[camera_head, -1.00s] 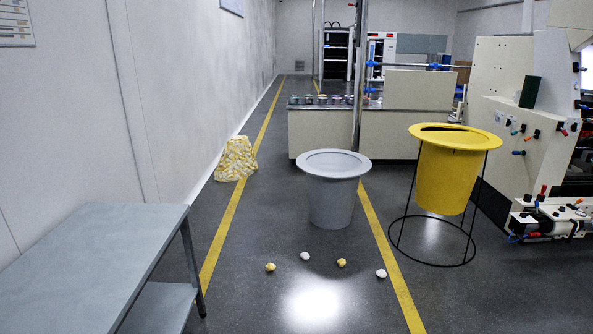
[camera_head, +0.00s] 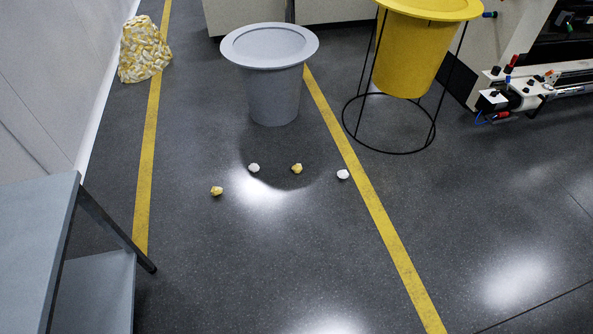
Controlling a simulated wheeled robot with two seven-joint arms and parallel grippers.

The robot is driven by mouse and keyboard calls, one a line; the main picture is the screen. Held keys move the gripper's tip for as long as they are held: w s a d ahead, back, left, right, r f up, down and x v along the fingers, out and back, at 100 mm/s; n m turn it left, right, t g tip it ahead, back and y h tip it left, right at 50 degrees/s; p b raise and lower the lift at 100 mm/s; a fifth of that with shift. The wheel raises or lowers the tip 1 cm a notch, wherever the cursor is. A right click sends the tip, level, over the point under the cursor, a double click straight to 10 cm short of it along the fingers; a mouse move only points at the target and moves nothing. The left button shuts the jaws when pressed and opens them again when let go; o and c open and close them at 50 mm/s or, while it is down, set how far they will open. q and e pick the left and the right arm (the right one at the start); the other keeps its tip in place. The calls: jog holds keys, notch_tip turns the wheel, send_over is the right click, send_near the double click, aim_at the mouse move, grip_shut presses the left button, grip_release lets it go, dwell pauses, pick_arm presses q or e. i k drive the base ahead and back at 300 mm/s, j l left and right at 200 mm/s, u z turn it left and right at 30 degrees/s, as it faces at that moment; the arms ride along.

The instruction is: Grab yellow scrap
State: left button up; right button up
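Two small yellow scraps lie on the dark floor in the head view. One yellow scrap (camera_head: 217,190) is at the left of the group, and the other yellow scrap (camera_head: 297,168) is farther right, in front of the grey bin. A white scrap (camera_head: 254,167) lies between them, and another white scrap (camera_head: 343,174) lies near the right yellow floor line. The grey bin (camera_head: 276,95) with a wide rim stands just behind them. The yellow bin (camera_head: 407,65) hangs in a black wire stand to the right. Neither of my grippers shows.
A grey table (camera_head: 35,230) with a lower shelf stands at the left front. A yellow-and-white heap (camera_head: 144,50) sits by the left wall. A machine (camera_head: 530,85) stands at the right back. The floor in front of the scraps is clear.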

aim_at(298, 168)
jog(key=i+j, duration=0.15)
jog(key=i, duration=0.25)
jog(key=i+j, duration=0.15)
jog(key=i, duration=0.25)
jog(key=i+j+z, duration=0.1)
jog(key=i, duration=0.3)
jog(key=i+j, duration=0.25)
jog(key=i, duration=0.15)
